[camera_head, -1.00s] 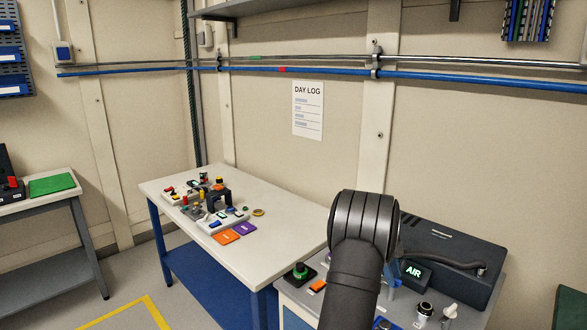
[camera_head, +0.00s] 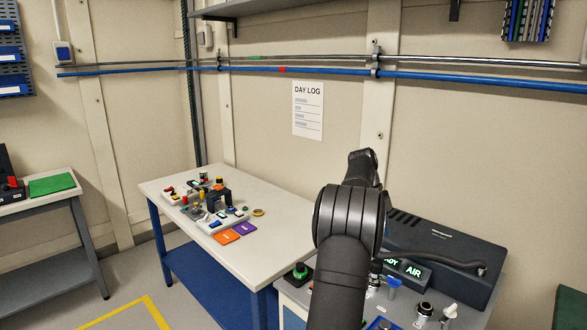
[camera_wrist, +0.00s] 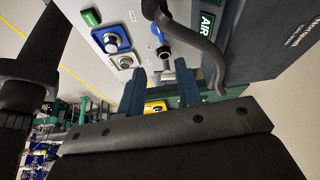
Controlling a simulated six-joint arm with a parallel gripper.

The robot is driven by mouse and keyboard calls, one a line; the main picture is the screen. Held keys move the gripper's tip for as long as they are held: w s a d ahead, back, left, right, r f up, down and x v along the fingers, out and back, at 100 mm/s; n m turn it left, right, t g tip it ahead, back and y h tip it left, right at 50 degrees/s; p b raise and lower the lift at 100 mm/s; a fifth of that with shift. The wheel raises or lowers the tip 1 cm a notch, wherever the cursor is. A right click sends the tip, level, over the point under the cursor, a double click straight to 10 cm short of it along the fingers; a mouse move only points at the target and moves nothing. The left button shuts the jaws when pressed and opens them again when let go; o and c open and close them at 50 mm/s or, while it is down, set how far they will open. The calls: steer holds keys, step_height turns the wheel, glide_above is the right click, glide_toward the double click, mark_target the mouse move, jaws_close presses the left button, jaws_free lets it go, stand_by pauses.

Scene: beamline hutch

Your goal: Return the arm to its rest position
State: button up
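My arm rises at the lower right of the head view, over the right-hand bench. My gripper's fingers cannot be made out in the head view. In the wrist view my gripper (camera_wrist: 160,82) shows two blue-grey fingers standing apart, with nothing held between them. A black curved hose (camera_wrist: 207,50) and a blue-handled valve (camera_wrist: 157,34) lie beyond the fingertips. A yellow item (camera_wrist: 155,106) shows in the gap between the fingers, farther off.
A dark box (camera_head: 440,240) with a lit AIR sign (camera_head: 413,270) stands close right of my arm. Knobs (camera_head: 425,309) are in front of it. A white table (camera_head: 265,255) with small parts stands left. The wall carries a blue pipe (camera_head: 480,79) and a day log (camera_head: 308,110).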

mark_target(394, 278)
steer(key=x, duration=1.4)
steer(key=shift+s, duration=0.15)
steer(key=shift+a+r+n+t+h, duration=0.15)
steer(key=shift+n+t+h, duration=0.15)
steer(key=shift+n, duration=0.8)
steer(key=n+t, duration=0.1)
steer(key=n, duration=0.2)
steer(key=n+t, duration=0.1)
steer(key=n, duration=0.2)
steer(key=shift+s+n+t, duration=0.2)
steer(key=shift+n+t, duration=0.1)
steer(key=shift+h, duration=0.3)
